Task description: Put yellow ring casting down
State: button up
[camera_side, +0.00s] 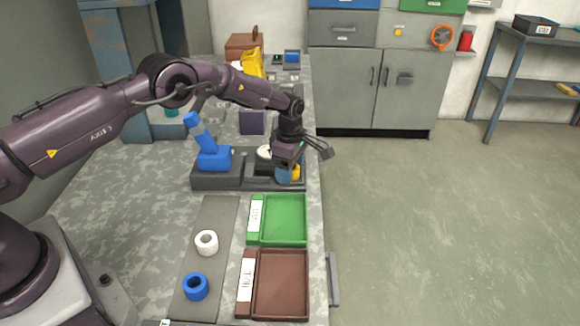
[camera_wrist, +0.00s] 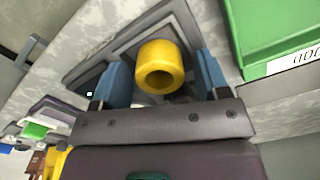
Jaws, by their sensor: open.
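The yellow ring casting (camera_wrist: 160,66) sits between the two blue fingers of my gripper (camera_wrist: 163,80) in the wrist view, with its hole facing the camera. The fingers are open, with a narrow gap on each side of the ring. In the side view, the ring (camera_side: 296,172) is partly hidden behind a blue finger of my gripper (camera_side: 288,174). It is at the right end of the dark fixture base (camera_side: 232,182). Whether the ring rests fully on the fixture is hard to tell.
A blue lever device (camera_side: 213,155) stands on the fixture's left. Nearer are a green tray (camera_side: 284,219) and a brown tray (camera_side: 281,284), both empty. A white ring (camera_side: 206,243) and a blue ring (camera_side: 195,287) lie on a grey strip (camera_side: 218,212) left of them.

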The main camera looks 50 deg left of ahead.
jog(key=shift+r, duration=0.1)
jog(key=s+r+m+t, duration=0.1)
jog(key=s+r+m, duration=0.1)
jog(key=r, duration=1)
jog(key=s+r+m, duration=0.3)
jog(key=r, duration=0.9)
jog(key=s+d+r+m+t, duration=0.2)
jog(key=s+r+m, duration=0.3)
jog(key=s+r, duration=0.3)
jog(key=s+d+m+t, duration=0.1)
jog(key=s+m+t, duration=0.1)
jog(key=s+m, duration=1)
jog(key=s, duration=1.1)
jog(key=shift+s+d+r+t, duration=0.15)
jog(key=shift+s+r+t, duration=0.15)
jog(key=shift+r, duration=0.1)
